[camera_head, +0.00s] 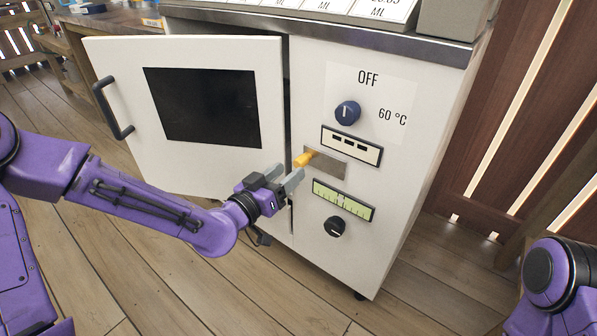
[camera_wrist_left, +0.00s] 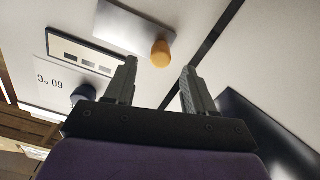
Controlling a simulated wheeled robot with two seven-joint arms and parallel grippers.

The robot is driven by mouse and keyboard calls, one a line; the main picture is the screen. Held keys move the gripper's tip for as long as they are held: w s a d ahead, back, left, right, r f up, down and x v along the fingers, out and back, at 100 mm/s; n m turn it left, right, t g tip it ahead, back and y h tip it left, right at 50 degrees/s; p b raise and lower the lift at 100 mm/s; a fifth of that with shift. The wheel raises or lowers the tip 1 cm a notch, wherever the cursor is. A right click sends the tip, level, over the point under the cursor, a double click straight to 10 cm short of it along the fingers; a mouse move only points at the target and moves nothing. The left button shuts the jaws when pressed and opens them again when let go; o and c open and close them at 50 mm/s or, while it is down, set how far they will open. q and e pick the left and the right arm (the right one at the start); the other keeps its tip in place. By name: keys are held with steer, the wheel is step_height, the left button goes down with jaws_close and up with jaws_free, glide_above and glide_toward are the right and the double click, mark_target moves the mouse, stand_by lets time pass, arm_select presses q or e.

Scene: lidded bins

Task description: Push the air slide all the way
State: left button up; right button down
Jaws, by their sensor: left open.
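The air slide is an orange knob (camera_head: 304,158) on a grey metal plate (camera_head: 326,165) in the cabinet's front panel. The knob sits at the left end of the plate. My left gripper (camera_head: 289,175) is open just in front of the knob, slightly below and left of it in the head view. In the left wrist view the knob (camera_wrist_left: 161,54) shows beyond the two open fingertips (camera_wrist_left: 160,64), roughly midway between them. Whether a finger touches it, I cannot tell. Of my right arm only a purple link shows at the lower right; its gripper is out of view.
The white cabinet (camera_head: 390,190) has a door (camera_head: 240,70) with a dark window and handle, standing ajar on the left. A blue dial (camera_head: 347,112) is above the plate, a green gauge (camera_head: 343,200) and black dial (camera_head: 335,226) below. Wooden floor (camera_head: 150,280) is clear in front.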

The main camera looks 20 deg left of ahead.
mark_target(297, 165)
arm_select(q)
steer(key=b+x, duration=0.1)
steer(key=x, duration=0.3)
steer(key=shift+w+d+f, duration=0.1)
steer(key=shift+w+f, duration=0.05)
steer(key=shift+w, duration=0.2)
steer(key=shift+w+d, duration=0.15)
steer(key=shift+w, duration=0.2)
arm_select(e)
steer(key=shift+s+a+f+n, duration=0.1)
steer(key=shift+s+f+n, duration=0.05)
steer(key=shift+f, duration=0.3)
steer(key=shift+s+a+f+n, duration=0.1)
steer(key=shift+s+f+n, duration=0.05)
steer(key=shift+f, duration=0.25)
arm_select(q)
jaws_close()
steer(key=s+d, duration=0.1)
steer(key=d, duration=0.2)
steer(key=s+d, duration=0.1)
steer(key=d, duration=0.2)
steer(key=s+d, duration=0.1)
steer(key=d, duration=0.2)
steer(key=shift+s, duration=0.15)
arm_select(e)
steer(key=shift+d, duration=0.1)
arm_select(q)
steer(key=shift+a, duration=0.1)
jaws_free()
